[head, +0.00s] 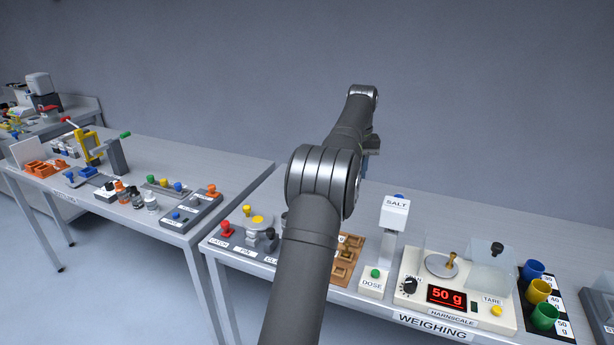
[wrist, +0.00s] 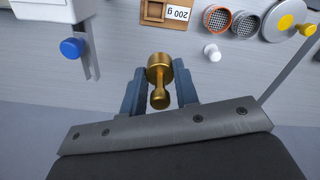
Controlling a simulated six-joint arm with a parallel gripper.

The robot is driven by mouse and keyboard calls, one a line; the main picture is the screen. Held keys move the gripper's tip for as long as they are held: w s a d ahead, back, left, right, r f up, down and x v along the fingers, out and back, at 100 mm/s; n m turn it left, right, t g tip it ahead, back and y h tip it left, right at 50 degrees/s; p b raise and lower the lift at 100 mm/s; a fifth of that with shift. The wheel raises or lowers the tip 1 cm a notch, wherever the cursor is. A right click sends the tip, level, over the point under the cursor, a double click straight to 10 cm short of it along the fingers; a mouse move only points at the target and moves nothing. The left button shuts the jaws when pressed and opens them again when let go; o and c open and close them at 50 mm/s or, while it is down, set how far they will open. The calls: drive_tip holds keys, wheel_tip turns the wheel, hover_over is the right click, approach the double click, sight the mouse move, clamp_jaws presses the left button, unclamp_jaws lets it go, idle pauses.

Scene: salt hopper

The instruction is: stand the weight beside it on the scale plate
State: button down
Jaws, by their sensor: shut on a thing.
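My gripper (wrist: 160,95) is shut on a brass weight (wrist: 158,75) with a thick head and a narrow, knobbed stem. The weight shows between the two fingers in the wrist view. The gripper is away from the plate.
The white salt hopper (head: 395,215) stands left of the scale. A clear shield (head: 492,280) with a black knob stands at the plate's right. Blue, yellow and green cups (head: 539,291) stand further right. A wooden weight tray (head: 345,265) lies left of the hopper.

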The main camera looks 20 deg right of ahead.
drive_tip(key=s+d, duration=0.4)
drive_tip(key=d, duration=0.1)
drive_tip(key=s+d, duration=0.5)
drive_tip(key=shift+s+f, duration=0.1)
drive_tip(key=shift+f, duration=0.05)
drive_tip(key=s+d+f, duration=0.1)
drive_tip(key=s+d, duration=0.3)
drive_tip(key=s, duration=0.2)
drive_tip(key=n, duration=0.3)
hover_over(435, 263)
wheel_tip(435, 263, down, 8)
drive_tip(key=f, duration=0.1)
drive_tip(key=shift+a+f, duration=0.1)
drive_tip(key=shift+f, duration=2.8)
drive_tip(key=shift+f, duration=0.55)
drive_tip(key=c, duration=1)
unclamp_jaws()
drive_tip(key=shift+c, duration=0.2)
wheel_tip(435, 263, up, 17)
drive_tip(key=shift+r, duration=0.2)
